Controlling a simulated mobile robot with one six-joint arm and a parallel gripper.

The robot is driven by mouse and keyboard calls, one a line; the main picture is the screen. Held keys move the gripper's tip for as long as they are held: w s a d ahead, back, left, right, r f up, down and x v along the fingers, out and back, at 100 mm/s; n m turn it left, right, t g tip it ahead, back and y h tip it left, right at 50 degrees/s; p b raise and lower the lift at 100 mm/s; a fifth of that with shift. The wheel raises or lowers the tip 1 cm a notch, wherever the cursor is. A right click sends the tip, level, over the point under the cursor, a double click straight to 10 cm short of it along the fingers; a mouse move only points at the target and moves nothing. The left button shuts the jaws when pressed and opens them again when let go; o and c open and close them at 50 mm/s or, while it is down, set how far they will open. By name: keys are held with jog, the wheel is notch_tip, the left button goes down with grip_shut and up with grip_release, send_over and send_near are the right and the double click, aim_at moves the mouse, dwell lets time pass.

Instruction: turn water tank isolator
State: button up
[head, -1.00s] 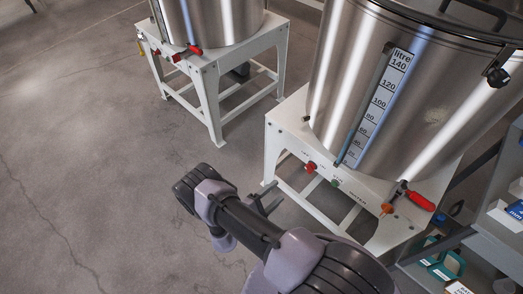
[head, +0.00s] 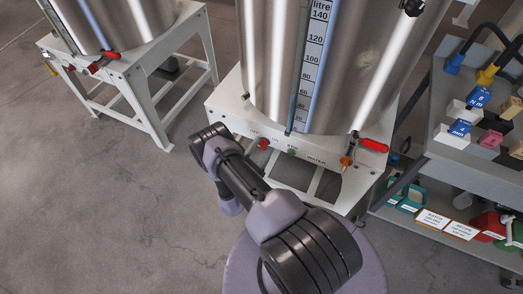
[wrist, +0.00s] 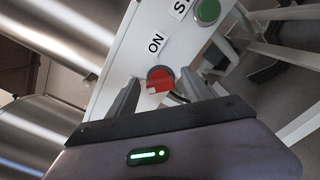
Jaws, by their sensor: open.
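The isolator is a small red rotary knob (head: 263,144) on the white front panel (head: 225,112) of the nearer steel tank's stand. A green button (head: 292,152) and a printed WATER label are to its right. In the wrist view, the red knob (wrist: 160,78) shows a pale mark and sits beside an ON label. My gripper (wrist: 165,88) is open, with one dark finger on each side of the knob in that view. I cannot tell whether the fingers touch it. In the head view my wrist hides most of the fingers.
A red-handled valve (head: 372,145) juts from the nearer tank (head: 345,75) at the panel's right. A second tank (head: 130,25) on a white stand is at left. A grey shelf cart (head: 430,150) with tools and boxes stands at right. The floor at left is clear.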

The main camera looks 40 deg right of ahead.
jog(key=shift+c, duration=0.5)
grip_shut()
jog(key=m+p, duration=0.1)
jog(key=m, duration=0.3)
jog(key=shift+m, duration=0.4)
jog(key=m+p, duration=0.1)
jog(key=m, duration=0.3)
jog(key=shift+f+m+p, duration=0.15)
jog(key=shift+m+p, duration=0.15)
jog(key=shift+p, duration=0.05)
jog(key=m+p, duration=0.1)
jog(key=m, duration=0.3)
jog(key=shift+f, duration=0.15)
jog(key=shift+f+m+p, duration=0.1)
jog(key=shift+m+p, duration=0.75)
jog(key=shift+m, duration=1.25)
jog(key=shift+w, duration=0.1)
